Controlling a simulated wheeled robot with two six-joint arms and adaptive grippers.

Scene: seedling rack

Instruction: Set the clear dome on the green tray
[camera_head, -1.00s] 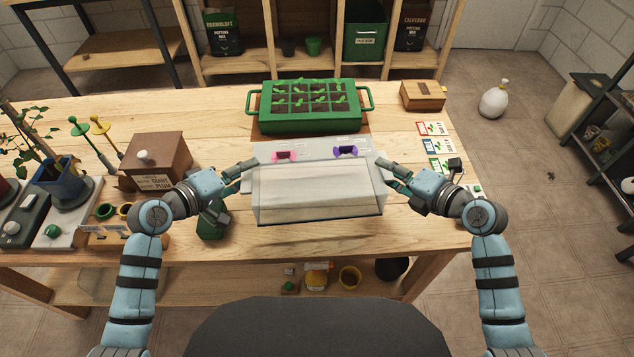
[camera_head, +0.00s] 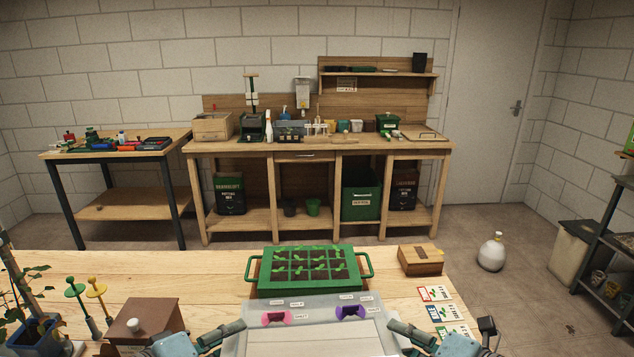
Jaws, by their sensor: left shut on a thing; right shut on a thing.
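The clear dome (camera_head: 318,337) is at the bottom centre of the head view, its near part cut off by the frame. It has a pink vent (camera_head: 277,317) and a purple vent (camera_head: 350,311) on top. The green tray (camera_head: 307,290) stands just beyond it, with dark soil cells, small seedlings and a handle at each end. The dome is in front of the tray, not over it. My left gripper (camera_head: 236,328) is shut on the dome's left side and my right gripper (camera_head: 398,328) on its right side. The dome's lower edge is out of view.
A wooden box (camera_head: 421,260) sits right of the tray, with seed packets (camera_head: 437,312) nearer. At left are a brown box (camera_head: 148,320), green and yellow markers (camera_head: 86,297) and a potted plant (camera_head: 35,330). A workbench (camera_head: 318,150) stands behind, across open floor.

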